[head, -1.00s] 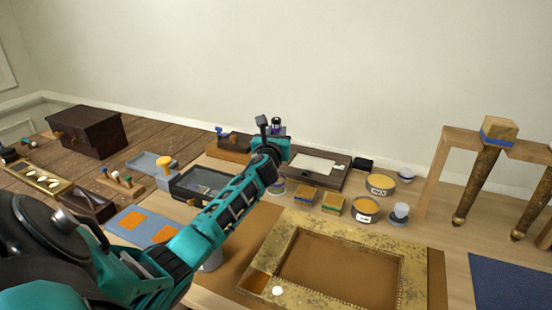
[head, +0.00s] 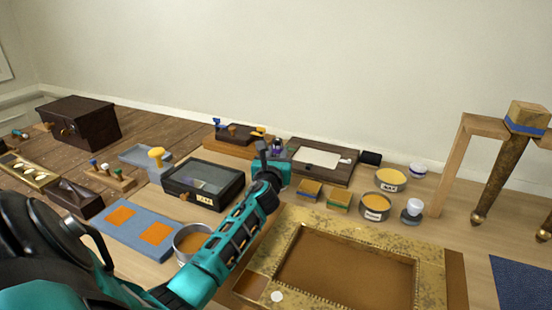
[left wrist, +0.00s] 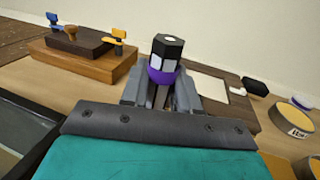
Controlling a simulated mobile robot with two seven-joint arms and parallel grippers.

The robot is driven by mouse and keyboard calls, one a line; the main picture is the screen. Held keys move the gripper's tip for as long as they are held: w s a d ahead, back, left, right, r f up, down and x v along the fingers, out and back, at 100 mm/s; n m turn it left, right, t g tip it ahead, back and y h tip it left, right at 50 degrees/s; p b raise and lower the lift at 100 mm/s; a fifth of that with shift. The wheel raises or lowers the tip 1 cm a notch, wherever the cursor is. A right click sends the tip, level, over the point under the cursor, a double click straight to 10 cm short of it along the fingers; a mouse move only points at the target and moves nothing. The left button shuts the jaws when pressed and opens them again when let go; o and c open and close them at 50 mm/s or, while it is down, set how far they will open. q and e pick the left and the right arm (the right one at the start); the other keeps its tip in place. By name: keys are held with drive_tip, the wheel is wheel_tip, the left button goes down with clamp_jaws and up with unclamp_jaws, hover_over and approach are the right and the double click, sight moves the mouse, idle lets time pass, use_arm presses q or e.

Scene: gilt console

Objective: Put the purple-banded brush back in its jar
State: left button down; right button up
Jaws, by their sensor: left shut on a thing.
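My left gripper (head: 272,153) is shut on the purple-banded brush (head: 276,144), over the back middle of the bench. In the left wrist view the brush (left wrist: 165,60) stands about upright between the fingers (left wrist: 162,90), with a black six-sided top and a purple band below it. Its lower end is hidden by the gripper. I cannot make out the brush's jar in the current views; the gripper and forearm cover the bench beneath the brush. My right gripper is not in view.
A dark case with a pale sheet (head: 320,158) lies just right of the gripper. Behind left is a wooden block with knobs (head: 236,134). A glass-topped box (head: 203,184), several tins (head: 376,206) and a gilt frame (head: 430,262) stand around the arm.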

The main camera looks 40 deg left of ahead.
use_arm(q)
drive_tip(key=c, duration=0.8)
unclamp_jaws()
drive_tip(key=shift+f, duration=0.1)
drive_tip(key=shift+c, duration=0.2)
drive_tip(key=shift+s+d, duration=0.1)
drive_tip(key=p+v, duration=0.1)
drive_tip(key=v, duration=1)
drive_tip(key=shift+s, duration=0.35)
drive_tip(key=shift+s+d, duration=0.1)
drive_tip(key=shift+d, duration=0.1)
